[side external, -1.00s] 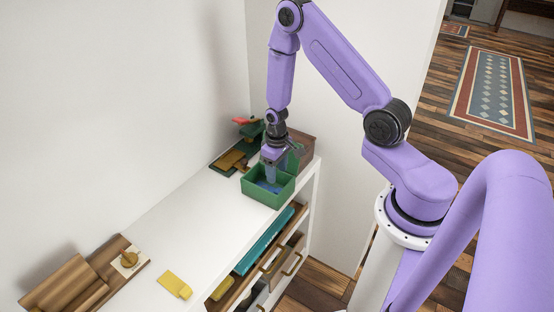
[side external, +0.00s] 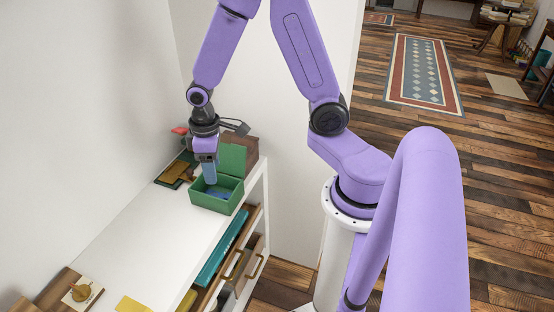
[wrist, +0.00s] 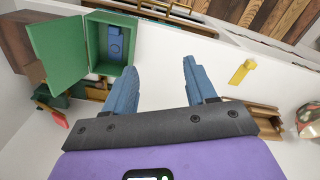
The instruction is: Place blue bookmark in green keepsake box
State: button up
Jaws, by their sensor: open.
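The green keepsake box (side external: 230,201) stands open on the white cabinet top, its lid tilted up at the back. It also shows at the upper left of the wrist view (wrist: 72,50). The blue bookmark (wrist: 116,43) lies inside the box against its floor, and a bit of blue shows in the box in the side view (side external: 222,192). My gripper (side external: 210,181) has blue fingers and is over the box in the side view. In the wrist view my gripper (wrist: 160,68) is open, with nothing between its fingertips.
A brown box (side external: 246,148) stands behind the green lid. Dark and red items (side external: 179,131) lie beside it at the wall. A yellow piece (wrist: 241,73) lies on the cabinet top. A drawer below is open, with a teal item (side external: 220,248) in it. The middle of the top is clear.

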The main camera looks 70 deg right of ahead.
jog(key=s+a+r+n, duration=0.2)
jog(key=s+r+n, duration=0.2)
jog(key=s, duration=0.5)
jog(key=s+a+r+n, duration=0.2)
jog(key=s+r, duration=0.4)
jog(key=s, duration=0.4)
jog(key=shift+s+a+r+n, duration=0.15)
jog(key=shift+s+r+n, duration=0.2)
jog(key=shift+n, duration=0.55)
jog(key=shift+w, duration=0.1)
jog(key=shift+c, duration=0.3)
